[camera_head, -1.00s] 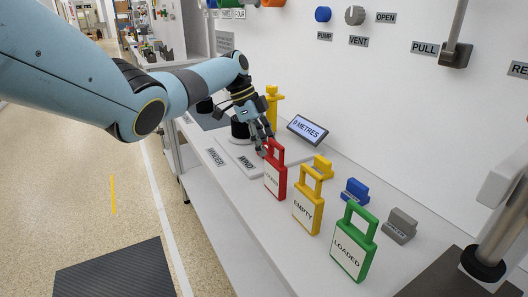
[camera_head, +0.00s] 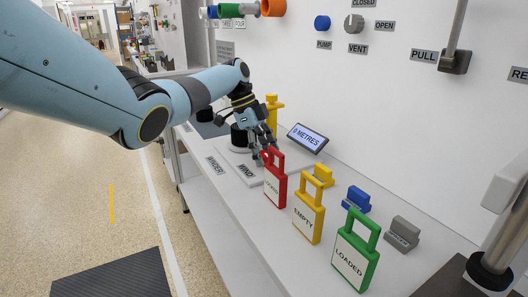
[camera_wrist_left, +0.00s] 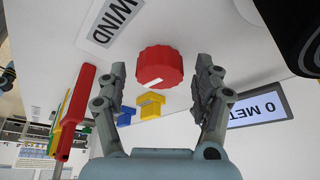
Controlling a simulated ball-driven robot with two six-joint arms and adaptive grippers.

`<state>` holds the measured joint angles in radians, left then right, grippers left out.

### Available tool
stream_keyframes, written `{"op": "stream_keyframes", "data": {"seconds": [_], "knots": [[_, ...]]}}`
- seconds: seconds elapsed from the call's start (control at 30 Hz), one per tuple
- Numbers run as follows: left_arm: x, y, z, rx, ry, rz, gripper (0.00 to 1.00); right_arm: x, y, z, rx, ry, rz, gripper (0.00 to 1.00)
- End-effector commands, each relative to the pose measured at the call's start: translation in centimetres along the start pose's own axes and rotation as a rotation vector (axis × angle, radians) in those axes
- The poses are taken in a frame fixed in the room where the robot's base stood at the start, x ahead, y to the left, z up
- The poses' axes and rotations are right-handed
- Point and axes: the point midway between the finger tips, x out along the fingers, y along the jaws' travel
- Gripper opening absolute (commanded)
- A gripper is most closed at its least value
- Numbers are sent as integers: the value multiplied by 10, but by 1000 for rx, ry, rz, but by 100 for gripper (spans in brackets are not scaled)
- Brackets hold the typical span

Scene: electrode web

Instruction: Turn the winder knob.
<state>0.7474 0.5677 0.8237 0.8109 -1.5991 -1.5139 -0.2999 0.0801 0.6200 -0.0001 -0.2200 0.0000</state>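The red winder knob (camera_wrist_left: 160,66), ridged with a white mark, stands beside the WIND label (camera_wrist_left: 116,20) in the left wrist view. The display (camera_head: 308,137) reads 0 METRES and also shows in the left wrist view (camera_wrist_left: 260,110). My right gripper is not in view.
Red (camera_head: 275,185), yellow (camera_head: 307,215) and green (camera_head: 355,255) tags stand upright along the bench's front, the red one close to my left gripper. Yellow, blue (camera_head: 357,198) and grey (camera_head: 402,234) blocks stand behind them. A yellow post (camera_head: 271,115) stands behind the gripper.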

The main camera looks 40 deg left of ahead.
Motion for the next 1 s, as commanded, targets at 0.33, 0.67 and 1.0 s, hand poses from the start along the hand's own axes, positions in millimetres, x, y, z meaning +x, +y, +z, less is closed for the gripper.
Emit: {"op": "stream_keyframes", "data": {"seconds": [0.33, 0.67, 1.0], "knots": [[-18, -1, 0, 0, -1, -3, 68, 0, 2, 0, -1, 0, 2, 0], [-90, -1, 0, 1, -1, -3, 68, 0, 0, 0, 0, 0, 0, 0], [-120, 0, 0, 0, 0, 1, 68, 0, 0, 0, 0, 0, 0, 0]]}}
